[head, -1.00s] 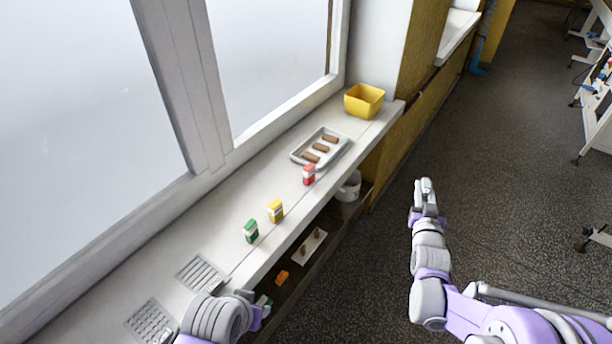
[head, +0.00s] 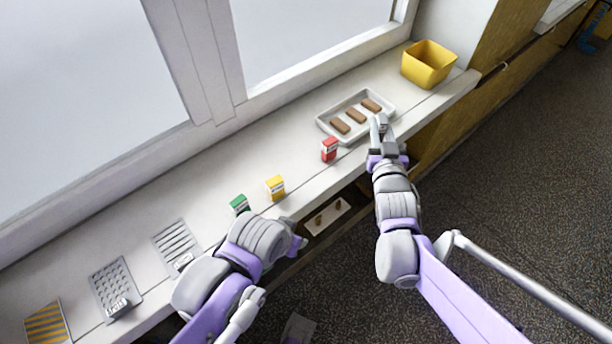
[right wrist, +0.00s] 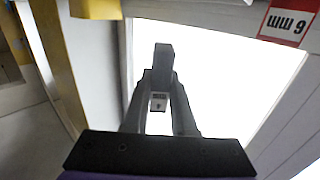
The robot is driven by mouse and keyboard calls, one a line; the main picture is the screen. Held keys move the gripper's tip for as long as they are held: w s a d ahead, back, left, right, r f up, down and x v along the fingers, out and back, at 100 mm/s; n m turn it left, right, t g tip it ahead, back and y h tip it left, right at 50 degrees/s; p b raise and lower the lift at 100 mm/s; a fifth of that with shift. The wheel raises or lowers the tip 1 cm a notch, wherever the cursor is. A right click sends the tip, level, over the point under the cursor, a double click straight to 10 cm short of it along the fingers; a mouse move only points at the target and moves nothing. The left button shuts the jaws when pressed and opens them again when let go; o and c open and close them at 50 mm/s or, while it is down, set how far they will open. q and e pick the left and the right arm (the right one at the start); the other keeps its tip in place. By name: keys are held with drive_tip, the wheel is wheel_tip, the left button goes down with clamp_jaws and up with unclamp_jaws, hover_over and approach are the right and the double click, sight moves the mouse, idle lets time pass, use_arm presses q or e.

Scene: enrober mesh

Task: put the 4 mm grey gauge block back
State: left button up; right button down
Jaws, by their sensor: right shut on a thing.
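My right gripper (head: 379,126) is at the sill's front edge, just in front of the tray and to the right of the red block (head: 329,149). In the right wrist view its fingers (right wrist: 160,90) are shut on a small grey block (right wrist: 163,58) with a pale label; its marking is too small to read surely. The red block's label reads 6 mm in the right wrist view (right wrist: 290,22). A yellow block (head: 275,187) and a green block (head: 239,204) stand to its left along the sill. My left gripper (head: 298,243) is near the sill's front edge; its fingers cannot be made out.
The white tray (head: 324,121) holds three brown bars. A yellow tub (head: 428,64) stands at the sill's right end. Grey slatted (head: 175,241) and perforated (head: 116,283) plates and a striped plate (head: 45,322) lie at left.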

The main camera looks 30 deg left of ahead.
drive_tip(key=s+a+r+n+g+y+b, duration=0.25)
drive_tip(key=s+a+n+y, duration=0.2)
drive_tip(key=s+a, duration=0.85)
drive_tip(key=shift+m+g, duration=0.25)
drive_tip(key=shift+m, duration=0.2)
drive_tip(key=f, duration=0.2)
drive_tip(key=a+f+b, duration=0.1)
drive_tip(key=f, duration=0.1)
drive_tip(key=f+b, duration=0.1)
drive_tip(key=f, duration=0.1)
drive_tip(key=shift+w+a+f, duration=0.15)
drive_tip(key=shift+w+a, duration=0.05)
drive_tip(key=shift+w, duration=0.15)
drive_tip(key=shift+f+b, duration=0.55)
drive_tip(key=shift+f, duration=1.7)
drive_tip(key=shift+f, duration=0.1)
drive_tip(key=c, duration=1.2)
unclamp_jaws()
drive_tip(key=shift+f, duration=0.1)
drive_tip(key=o, duration=0.5)
drive_tip(key=shift+c, duration=0.2)
